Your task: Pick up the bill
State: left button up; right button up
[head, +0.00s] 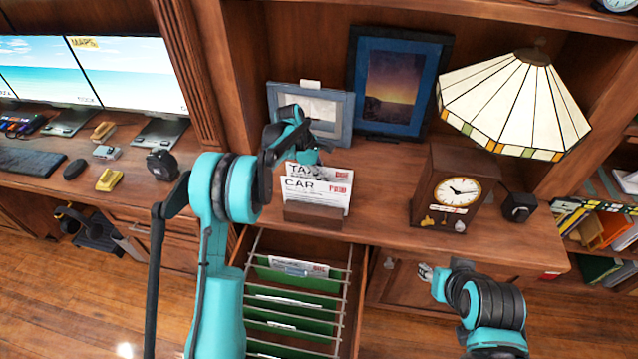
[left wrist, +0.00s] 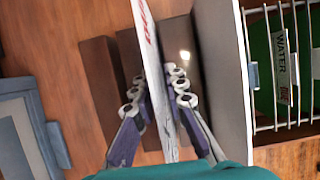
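Two white bills stand upright in a wooden letter holder (head: 312,217) on the desk. The front bill (head: 312,193) reads CAR; the one behind (head: 297,168) reads TAX and is partly hidden. My left gripper (head: 312,160) is at the top of the bills, coming from behind. In the left wrist view, my left gripper (left wrist: 156,85) has a finger on each side of the rear bill (left wrist: 150,50), with small gaps seemingly left. The front bill (left wrist: 230,70) is outside the fingers, to the right. My right gripper (head: 425,272) is low, below the desk edge; its opening is unclear.
An open drawer (head: 350,300) with green hanging folders lies below the holder. Picture frames (head: 398,80) stand behind. A clock (head: 457,190) under a stained-glass lamp (head: 515,105) stands to the right. Monitors (head: 125,70) are at left.

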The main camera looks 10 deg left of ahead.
pick_arm(q)
grip_shut()
notch_tip(320, 180, up, 10)
jog(key=p, duration=0.3)
dwell(0.7)
